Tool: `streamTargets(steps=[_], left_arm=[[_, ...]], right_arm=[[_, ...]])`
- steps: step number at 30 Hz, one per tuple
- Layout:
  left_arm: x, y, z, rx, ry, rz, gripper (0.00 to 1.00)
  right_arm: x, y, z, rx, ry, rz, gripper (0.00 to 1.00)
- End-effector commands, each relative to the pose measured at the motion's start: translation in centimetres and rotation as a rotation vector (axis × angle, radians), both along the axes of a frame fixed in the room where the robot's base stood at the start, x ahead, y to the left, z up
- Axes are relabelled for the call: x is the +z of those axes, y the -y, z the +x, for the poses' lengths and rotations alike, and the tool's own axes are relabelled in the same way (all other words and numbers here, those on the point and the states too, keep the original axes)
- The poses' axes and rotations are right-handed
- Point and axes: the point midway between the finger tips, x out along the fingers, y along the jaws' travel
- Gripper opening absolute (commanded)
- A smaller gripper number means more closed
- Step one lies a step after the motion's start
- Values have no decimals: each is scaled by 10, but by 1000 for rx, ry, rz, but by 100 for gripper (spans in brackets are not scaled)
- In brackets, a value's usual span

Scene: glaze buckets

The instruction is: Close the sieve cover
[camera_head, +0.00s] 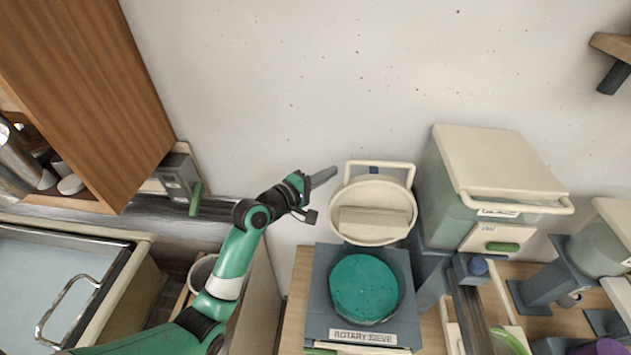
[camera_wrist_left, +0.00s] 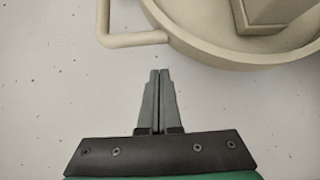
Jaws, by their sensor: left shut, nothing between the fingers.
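The rotary sieve (camera_head: 318,300) is a blue-grey box with a "ROTARY SIEVE" label and a round teal surface (camera_head: 364,289) on top. Its cream round cover (camera_head: 373,230) stands raised at the back, with a cream handle frame (camera_head: 345,178) along its top. The cover also shows in the left wrist view (camera_wrist_left: 215,48) at the upper right, with part of the handle frame at its left. My left gripper (camera_head: 333,173) is shut and empty, just left of the raised cover and apart from it. Its closed fingers (camera_wrist_left: 158,72) point up towards the wall. My right gripper is not in view.
A large cream-lidded bin (camera_head: 495,165) stands close right of the cover. A wooden cabinet (camera_head: 80,90) and a sink (camera_head: 50,270) are at the left. A small grey box with a green lever (camera_head: 182,178) is on the wall side. Bare wall (camera_head: 300,80) lies behind.

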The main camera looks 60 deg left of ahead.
Motion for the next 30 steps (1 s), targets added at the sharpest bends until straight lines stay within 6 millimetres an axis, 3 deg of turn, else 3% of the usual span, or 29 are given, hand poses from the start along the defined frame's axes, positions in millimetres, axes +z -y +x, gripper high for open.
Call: streamTargets(steps=[4, 12, 26, 30], left_arm=[[0, -1, 23, -2, 0, 1, 0], [5, 29, 4, -1, 0, 2, 0], [4, 33, 2, -2, 3, 3, 0], [2, 42, 4, -15, 14, 17, 0]], right_arm=[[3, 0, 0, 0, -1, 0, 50], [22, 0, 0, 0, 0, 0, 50], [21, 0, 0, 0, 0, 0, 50], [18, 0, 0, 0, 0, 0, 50]])
